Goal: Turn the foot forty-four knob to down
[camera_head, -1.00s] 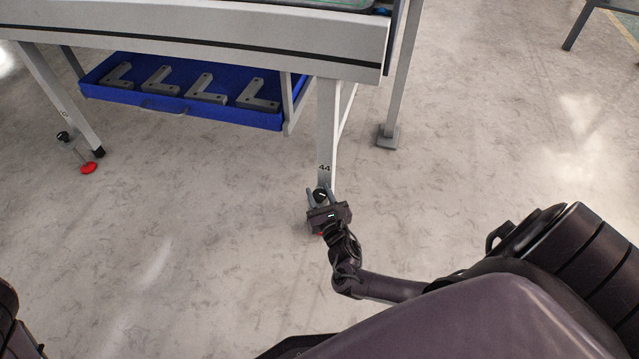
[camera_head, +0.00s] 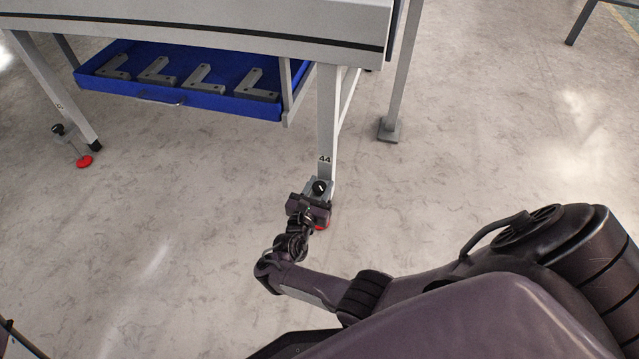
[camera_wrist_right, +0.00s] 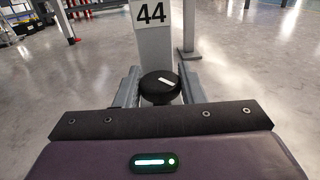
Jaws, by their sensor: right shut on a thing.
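The foot forty-four knob (camera_head: 320,187) is a round black knob with a white mark, low on the table leg labelled 44 (camera_head: 325,130). In the right wrist view the knob (camera_wrist_right: 158,90) sits between the two grey fingers, and its white mark slants down to the right. My right gripper (camera_wrist_right: 160,92) is shut on the knob. In the head view the right gripper (camera_head: 318,190) reaches it from the front. The red foot (camera_head: 322,227) below is mostly hidden by my gripper. My left gripper is not in view.
Another table leg at the left has a black knob (camera_head: 58,129) and a red foot (camera_head: 84,161). A blue tray (camera_head: 180,99) with several grey L-shaped brackets hangs under the tabletop (camera_head: 200,28). A grey post (camera_head: 389,130) stands behind to the right. The floor around is clear.

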